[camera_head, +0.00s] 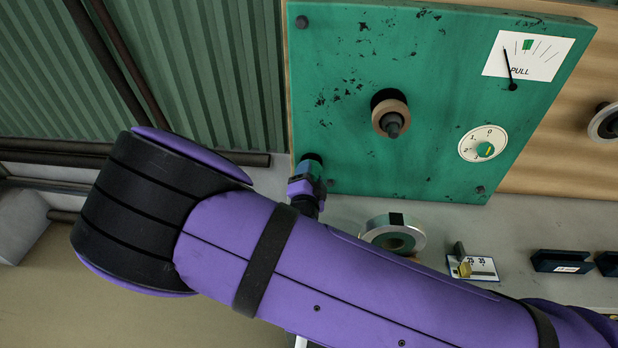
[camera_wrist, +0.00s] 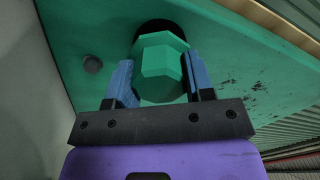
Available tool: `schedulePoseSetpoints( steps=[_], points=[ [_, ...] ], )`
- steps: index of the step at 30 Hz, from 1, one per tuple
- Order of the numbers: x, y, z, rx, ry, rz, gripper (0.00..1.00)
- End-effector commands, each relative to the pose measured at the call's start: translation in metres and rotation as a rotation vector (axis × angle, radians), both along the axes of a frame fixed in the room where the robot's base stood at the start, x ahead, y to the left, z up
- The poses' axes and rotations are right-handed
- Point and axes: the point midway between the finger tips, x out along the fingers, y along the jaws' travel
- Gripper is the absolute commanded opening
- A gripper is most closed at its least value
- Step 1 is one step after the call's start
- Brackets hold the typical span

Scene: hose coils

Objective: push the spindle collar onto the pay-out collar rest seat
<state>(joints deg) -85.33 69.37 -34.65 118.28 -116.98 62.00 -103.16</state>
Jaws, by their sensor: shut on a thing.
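A green, many-sided piece, seemingly the spindle collar (camera_wrist: 162,72), sits between the two blue fingers of my gripper (camera_wrist: 160,82) in the wrist view. The fingers are shut on its sides. Behind it a dark round part (camera_wrist: 165,28), possibly the rest seat, lies against the green panel (camera_wrist: 235,70). I cannot tell whether the piece touches it or is fully on it. In the head view my gripper (camera_head: 308,178) is at the panel's lower left corner, and the held piece is mostly hidden. A tan ring on a dark spindle (camera_head: 391,117) stands out from the panel's middle (camera_head: 430,75).
The panel carries a PULL gauge (camera_head: 525,58) and a numbered dial (camera_head: 483,143). Below are a silver-rimmed coil (camera_head: 378,232), a numbered plate (camera_head: 485,268) and dark blocks (camera_head: 560,262). My arm crosses the lower head view. A screw head (camera_wrist: 93,65) marks the panel corner.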

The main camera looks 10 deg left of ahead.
Motion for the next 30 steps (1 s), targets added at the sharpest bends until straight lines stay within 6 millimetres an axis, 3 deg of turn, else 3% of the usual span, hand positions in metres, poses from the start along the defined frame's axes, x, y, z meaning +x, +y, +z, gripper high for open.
schedulePoseSetpoints(
  steps=[21,22,25,30],
  points=[
    [0.018,0.001,0.000,0.001,0.000,-0.001,0.01],
    [0.018,0.001,0.000,0.001,0.000,-0.001,0.53],
    [0.018,0.001,0.000,0.001,0.000,-0.001,0.76],
    [0.018,0.001,0.000,0.001,0.000,-0.001,0.78]
  ],
)
